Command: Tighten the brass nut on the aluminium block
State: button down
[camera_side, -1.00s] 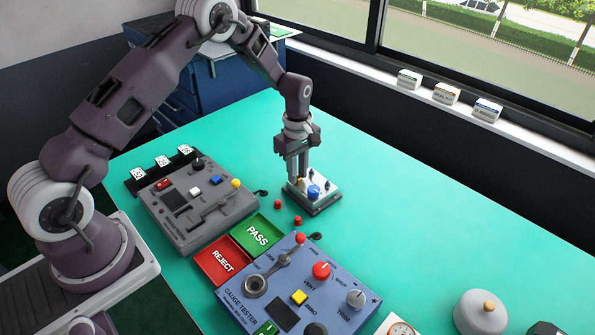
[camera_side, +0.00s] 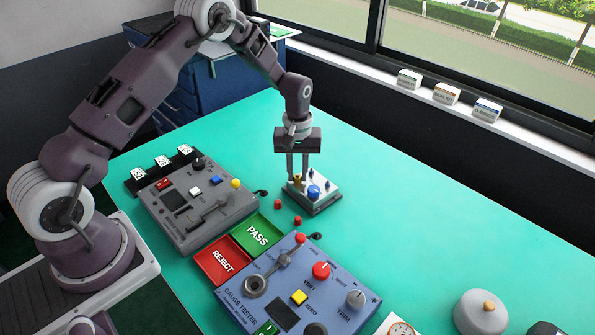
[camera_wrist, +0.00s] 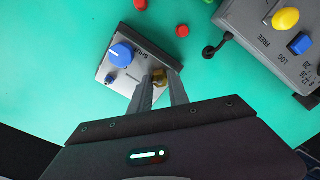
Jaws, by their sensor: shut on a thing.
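The aluminium block (camera_side: 322,203) stands on the teal bench in the middle of the side view. It carries a blue knob (camera_side: 313,191) and small dark fittings on its top. The brass nut (camera_side: 297,179) is at the block's left part. In the wrist view the nut (camera_wrist: 159,77) shows between the fingertips, at the edge of the block (camera_wrist: 121,82). My gripper (camera_side: 297,177) points straight down over the block, with its fingers shut on the brass nut. The fingers partly hide the nut and the block's near corner in the wrist view (camera_wrist: 160,82).
Red caps (camera_side: 297,220) lie on the bench just in front of the block. A grey tester (camera_side: 180,220) with a yellow-tipped lever stands to the left. Green PASS (camera_side: 257,236) and red REJECT (camera_side: 222,261) trays and a blue gauge tester (camera_side: 345,320) are nearer. The bench right of the block is clear.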

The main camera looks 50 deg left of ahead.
aim_at(298, 176)
jog(key=m, duration=0.4)
jog(key=shift+m, duration=0.3)
jog(key=m, duration=0.3)
jog(key=shift+m, duration=0.4)
jog(key=m, duration=0.3)
jog(key=shift+m, duration=2)
jog(key=c, duration=1.2)
grip_release()
jog(key=shift+c, duration=0.2)
notch_tip(298, 176, up, 7)
jog(key=shift+r, duration=0.1)
